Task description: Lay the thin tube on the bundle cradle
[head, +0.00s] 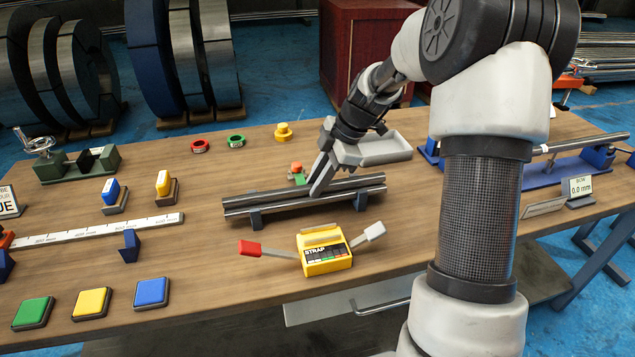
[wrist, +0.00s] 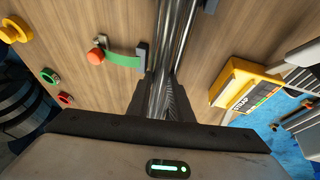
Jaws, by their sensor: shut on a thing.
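The bundle cradle (head: 255,219) stands mid-table on grey-blue supports; one support also shows in the wrist view (wrist: 141,55). Several shiny steel tubes lie side by side along it. My gripper (head: 316,192) reaches down over the middle of the cradle, its fingers at the tubes. It is shut on the thin tube (wrist: 166,60), which runs along the line of the bundle in the wrist view. The fingers hide part of the tubes, and I cannot tell whether the held tube rests on the others.
The yellow strap tool (head: 325,253) stands in front of the cradle. A green strap with an orange knob (wrist: 96,56) lies behind it. A grey tray (head: 385,150) is at back right. Coloured buttons (head: 92,302) and a ruler (head: 110,230) are at left.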

